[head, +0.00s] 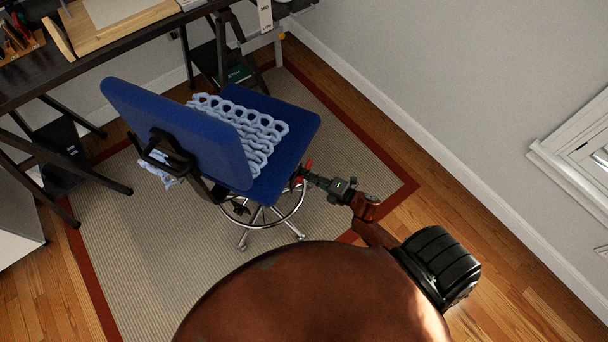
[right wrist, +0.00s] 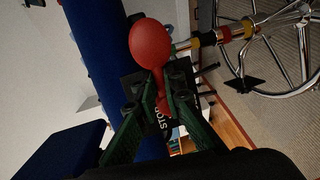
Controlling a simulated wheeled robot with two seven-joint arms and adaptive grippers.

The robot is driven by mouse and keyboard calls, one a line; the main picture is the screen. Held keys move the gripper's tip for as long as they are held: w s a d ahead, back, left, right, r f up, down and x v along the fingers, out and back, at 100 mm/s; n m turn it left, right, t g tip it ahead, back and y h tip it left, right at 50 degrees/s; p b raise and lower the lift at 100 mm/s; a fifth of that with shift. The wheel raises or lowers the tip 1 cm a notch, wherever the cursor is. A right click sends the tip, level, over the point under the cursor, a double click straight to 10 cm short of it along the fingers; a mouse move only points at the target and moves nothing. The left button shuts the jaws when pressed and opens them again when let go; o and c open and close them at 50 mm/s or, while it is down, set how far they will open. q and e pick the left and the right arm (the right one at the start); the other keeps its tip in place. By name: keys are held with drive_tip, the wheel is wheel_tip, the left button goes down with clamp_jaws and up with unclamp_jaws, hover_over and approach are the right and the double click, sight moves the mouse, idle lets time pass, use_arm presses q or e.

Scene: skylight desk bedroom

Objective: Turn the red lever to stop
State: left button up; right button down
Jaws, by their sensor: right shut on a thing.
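The red lever shows in the right wrist view with a round red knob (right wrist: 151,45) and a red stem running down between my fingers. In the head view the red lever (head: 309,164) is a small red spot beside the blue chair seat's near right corner. My right gripper (right wrist: 161,88) has its two green fingers closed around the stem, below the knob; in the head view the gripper (head: 302,177) is at the seat's edge. A dark plate with white lettering "STOP" (right wrist: 160,117) lies behind the fingers, partly hidden by them. My left gripper is not in view.
The blue chair (head: 287,125) bears a pale blue chunky knit (head: 262,133) and has a chrome foot ring (head: 292,210). It stands on a beige rug (head: 130,235) with a red border. A dark desk (head: 85,62) is at upper left. Wooden floor is clear at right.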

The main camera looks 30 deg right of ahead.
drive_tip(key=c, duration=2)
unclamp_jaws()
drive_tip(key=v, duration=1.2)
drive_tip(key=shift+d, duration=0.1)
